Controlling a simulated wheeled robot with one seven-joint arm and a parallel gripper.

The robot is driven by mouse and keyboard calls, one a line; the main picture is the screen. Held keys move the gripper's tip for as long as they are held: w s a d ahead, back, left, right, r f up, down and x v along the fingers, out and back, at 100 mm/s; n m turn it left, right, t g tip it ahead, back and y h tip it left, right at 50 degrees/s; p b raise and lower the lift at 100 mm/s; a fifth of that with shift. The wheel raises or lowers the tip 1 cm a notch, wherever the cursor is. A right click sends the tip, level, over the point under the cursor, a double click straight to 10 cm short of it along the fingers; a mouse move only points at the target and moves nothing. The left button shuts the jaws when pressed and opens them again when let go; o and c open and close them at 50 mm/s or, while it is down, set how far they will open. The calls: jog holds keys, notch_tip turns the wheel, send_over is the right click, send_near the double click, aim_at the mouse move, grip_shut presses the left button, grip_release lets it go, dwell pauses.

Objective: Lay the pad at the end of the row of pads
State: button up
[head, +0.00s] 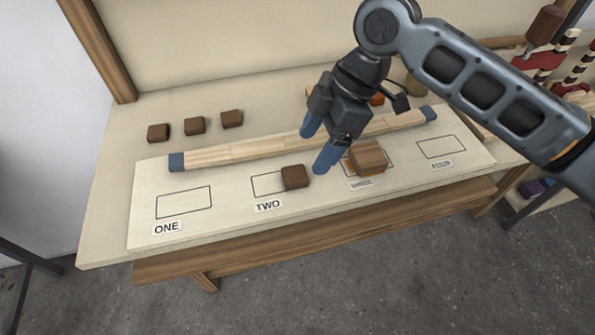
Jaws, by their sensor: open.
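Three dark brown pads form a row on the left of the bench: a left one (158,132), a middle one (195,125) and a right one (232,118). Another dark brown pad (295,177) lies apart from them on the pale marked board (225,222), over the right edge of the outlined box labelled TWO. My gripper (318,141) is open, its two blue fingertips apart, with nothing seen between them. It is up and to the right of this pad, near the wooden bar. I cannot tell its height above the board.
A long wooden bar (240,151) with blue ends lies across the board's back. A lighter brown block (368,157) sits at the third box. The box ONE (184,203) and rightmost box (440,147) are empty. Orange items behind my gripper are partly hidden.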

aim_at(296, 174)
jog(key=shift+a+p+x, duration=0.15)
jog(key=shift+p+x, duration=0.25)
jog(key=shift+x, duration=1.25)
jog(key=shift+a+p+x, duration=0.1)
jog(key=shift+p+x, duration=0.25)
jog(key=shift+x, duration=1.35)
jog(key=shift+s+r, duration=0.1)
jog(key=shift+c, duration=0.2)
jog(key=c, duration=1.2)
jog(key=shift+r, duration=0.1)
